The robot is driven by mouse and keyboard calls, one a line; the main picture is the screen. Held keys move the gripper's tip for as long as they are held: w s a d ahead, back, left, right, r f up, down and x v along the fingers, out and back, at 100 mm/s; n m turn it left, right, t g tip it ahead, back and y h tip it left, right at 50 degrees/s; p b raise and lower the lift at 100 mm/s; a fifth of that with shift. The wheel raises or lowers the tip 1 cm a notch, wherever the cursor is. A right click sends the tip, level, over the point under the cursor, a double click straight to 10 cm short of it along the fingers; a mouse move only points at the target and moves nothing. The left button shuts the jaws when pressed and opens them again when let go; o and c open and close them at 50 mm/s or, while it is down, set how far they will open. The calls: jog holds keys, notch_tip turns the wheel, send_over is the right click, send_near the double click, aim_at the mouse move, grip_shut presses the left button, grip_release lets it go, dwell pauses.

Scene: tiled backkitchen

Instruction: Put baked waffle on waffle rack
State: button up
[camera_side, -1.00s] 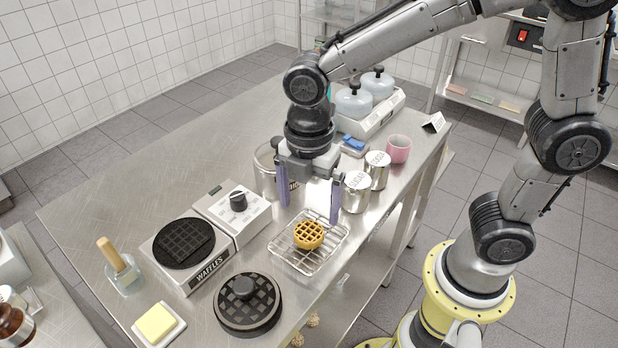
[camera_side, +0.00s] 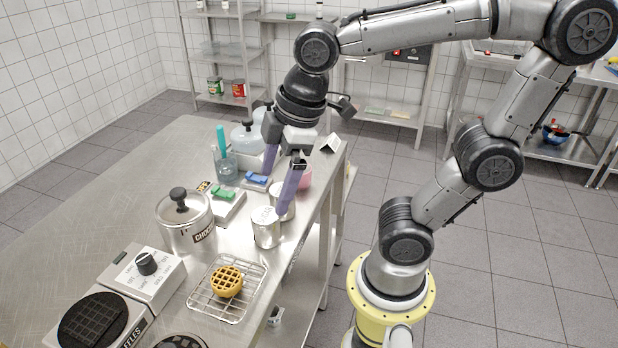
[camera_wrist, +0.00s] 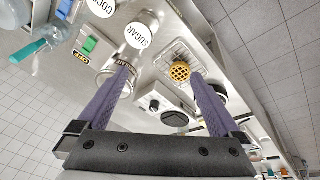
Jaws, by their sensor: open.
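The round golden waffle (camera_side: 227,282) lies on the wire waffle rack (camera_side: 259,272) near the table's right edge. In the wrist view the waffle (camera_wrist: 181,71) also rests on the rack (camera_wrist: 203,62). My gripper (camera_side: 265,196) is open and empty, its two purple fingers apart. It is up and behind the rack in the side view, over the canister area, clear of the waffle. The black waffle iron plate (camera_side: 92,318) is bare at the lower left. The lower edge of the side view cuts off part of the iron.
A lidded chocolate pot (camera_side: 186,222) stands behind the rack. The sugar canister (camera_side: 266,228) stands close to my right finger. A switch box with a green button (camera_side: 224,193) and a blue-topped device (camera_side: 256,180) stand farther back. Bare tabletop lies left of the pot.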

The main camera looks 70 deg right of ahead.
jog(key=s+d+f+m+t, duration=0.1)
jog(key=s+d+m+t, duration=0.1)
jog(key=s+m, duration=0.3)
jog(key=shift+d+m+h, duration=0.3)
jog(key=shift+d+m, duration=0.6)
jog(key=shift+m, duration=0.6)
jog(key=shift+f, duration=0.1)
